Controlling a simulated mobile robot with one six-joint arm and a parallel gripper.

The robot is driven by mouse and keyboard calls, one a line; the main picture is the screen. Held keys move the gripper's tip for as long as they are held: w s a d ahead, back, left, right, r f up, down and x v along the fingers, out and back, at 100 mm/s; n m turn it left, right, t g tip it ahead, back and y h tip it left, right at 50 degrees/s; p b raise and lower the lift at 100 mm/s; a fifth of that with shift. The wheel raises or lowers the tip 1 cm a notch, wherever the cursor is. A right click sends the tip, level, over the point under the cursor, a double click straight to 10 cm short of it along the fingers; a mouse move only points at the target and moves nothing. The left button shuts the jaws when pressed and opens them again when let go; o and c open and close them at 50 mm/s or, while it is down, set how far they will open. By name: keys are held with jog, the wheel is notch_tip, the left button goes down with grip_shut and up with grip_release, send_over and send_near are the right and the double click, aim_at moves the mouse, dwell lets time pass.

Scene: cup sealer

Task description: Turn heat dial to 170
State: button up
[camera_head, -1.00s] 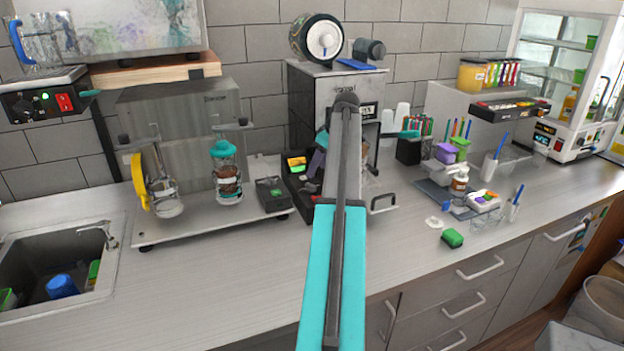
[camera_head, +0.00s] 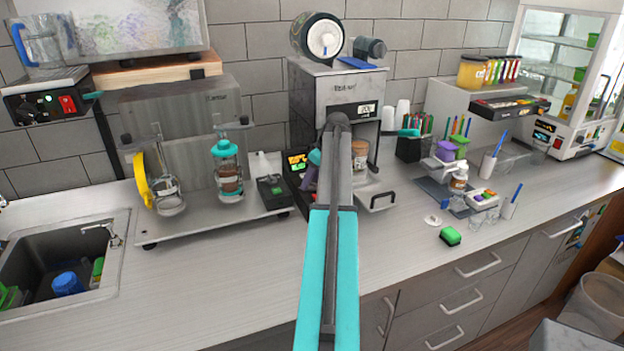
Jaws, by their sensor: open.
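The cup sealer (camera_head: 330,85) stands against the wall as a grey box with a small lit display (camera_head: 366,110), whose digits are too small to read surely. I cannot make out the heat dial; my arm covers part of the sealer's front. A brownish cup (camera_head: 360,146) sits in the sealer's opening, above a tray with a handle (camera_head: 384,203). My arm reaches up the middle of the view. What seems to be my gripper (camera_head: 310,178) shows as a small purple-grey and teal part left of the arm, in front of the sealer's lower left. Its fingertips are mostly hidden.
A dispenser stand with bottles (camera_head: 228,175) is at left, beside the sink (camera_head: 50,265). The front counter is largely clear.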

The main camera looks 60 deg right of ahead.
jog(key=c, duration=1)
jog(key=shift+c, duration=0.2)
